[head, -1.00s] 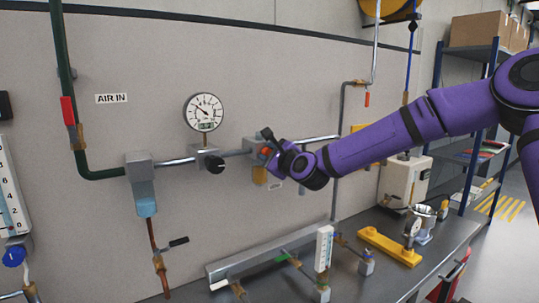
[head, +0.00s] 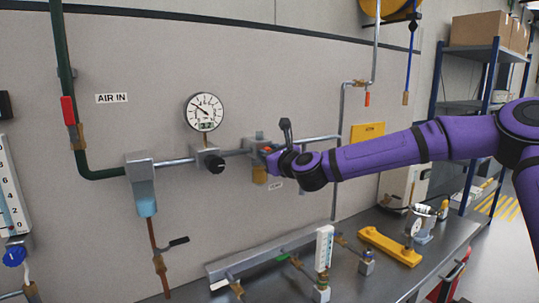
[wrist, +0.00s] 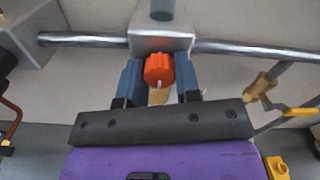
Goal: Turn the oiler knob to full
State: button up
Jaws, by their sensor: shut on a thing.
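The oiler's grey metal block (head: 249,144) sits in the air line on the panel, with an amber bowl (head: 259,176) below it. In the wrist view the block (wrist: 160,42) is straight ahead. The orange-red oiler knob (wrist: 159,70) is on the near face of the block. My gripper (wrist: 160,78) is shut on the knob, with one blue finger on each side of it. In the head view my gripper (head: 268,151) mostly covers the knob. Any scale or mark on the knob is too small to read.
A round pressure gauge (head: 205,112) and a black knob (head: 215,164) are left of the oiler on the same line. A yellow sign (head: 368,132) is to the right. Below, a grey bench (head: 300,262) carries a manifold and a yellow bar (head: 388,245).

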dwell(0.3)
jog(key=o, duration=0.9)
jog(key=shift+s, duration=0.1)
jog(key=v, duration=1)
jog(key=shift+s+d, duration=0.25)
jog(key=shift+d, duration=0.05)
